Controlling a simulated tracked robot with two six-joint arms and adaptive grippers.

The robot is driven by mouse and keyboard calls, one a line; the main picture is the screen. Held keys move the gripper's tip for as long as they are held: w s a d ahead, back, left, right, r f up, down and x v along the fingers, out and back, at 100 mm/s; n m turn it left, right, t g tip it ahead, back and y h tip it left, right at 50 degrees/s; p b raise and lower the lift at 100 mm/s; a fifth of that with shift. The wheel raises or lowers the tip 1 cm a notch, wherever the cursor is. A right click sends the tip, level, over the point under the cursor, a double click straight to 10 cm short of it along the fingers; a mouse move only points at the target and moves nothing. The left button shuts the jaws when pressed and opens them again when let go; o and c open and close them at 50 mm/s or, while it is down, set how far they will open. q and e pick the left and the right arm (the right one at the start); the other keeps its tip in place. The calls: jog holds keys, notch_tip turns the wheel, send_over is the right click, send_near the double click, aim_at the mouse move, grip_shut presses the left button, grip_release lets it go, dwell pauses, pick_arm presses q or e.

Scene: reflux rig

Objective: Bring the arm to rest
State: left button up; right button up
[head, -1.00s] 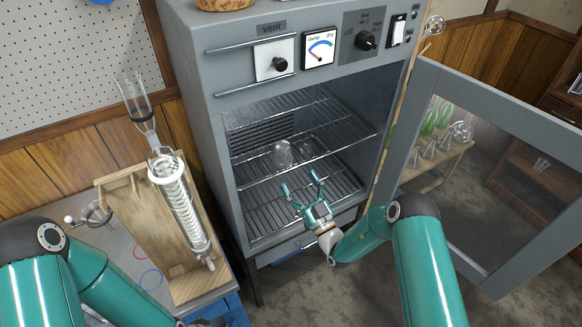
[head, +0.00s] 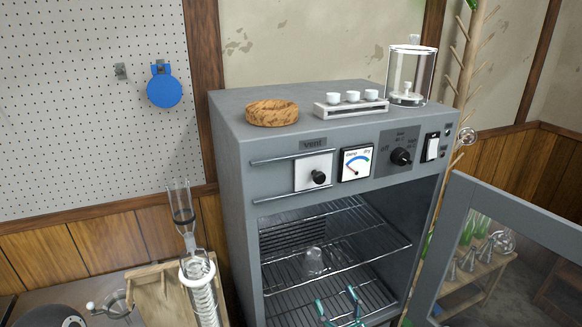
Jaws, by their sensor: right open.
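My right gripper (head: 337,300) is at the bottom edge of the head view, in front of the lower rack of the open grey oven (head: 232,185). Its two teal fingers are spread apart with nothing between them. The rest of my right arm is below the picture. A small clear glass vessel (head: 314,260) stands inside the oven on a wire rack, above and apart from the right gripper.
The oven door (head: 515,235) stands open at the right. A cork ring (head: 272,113), a tray with white cups (head: 350,107) and a glass jar (head: 410,72) sit on the oven top. A glass condenser (head: 200,290) on a wooden stand is at the lower left.

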jog(key=s+a+f+n+g+y, duration=0.2)
jog(key=s+a+n+g+y, duration=0.7)
jog(key=s+a+n+g, duration=0.6)
jog(key=s+f+n+g+h, duration=0.1)
jog(key=s+f+n+g, duration=0.1)
jog(key=s+n+g, duration=0.35)
jog(key=s+f+n+g+h, duration=0.2)
jog(key=s+f+n+g, duration=0.1)
jog(key=s+n, duration=0.4)
jog(key=s+d+f+n+g+h, duration=0.3)
jog(key=s+d+f+n+h, duration=0.75)
jog(key=n, duration=0.95)
jog(key=w+d+f+n+t, duration=0.1)
jog(key=w+n+t, duration=0.2)
jog(key=n, duration=0.5)
jog(key=w+d+f+n+t, duration=0.1)
jog(key=w+d+n+t, duration=0.1)
jog(key=n, duration=0.7)
jog(key=shift+w+d+t, duration=0.3)
jog(key=shift+w+t, duration=0.15)
jog(key=shift+w, duration=0.4)
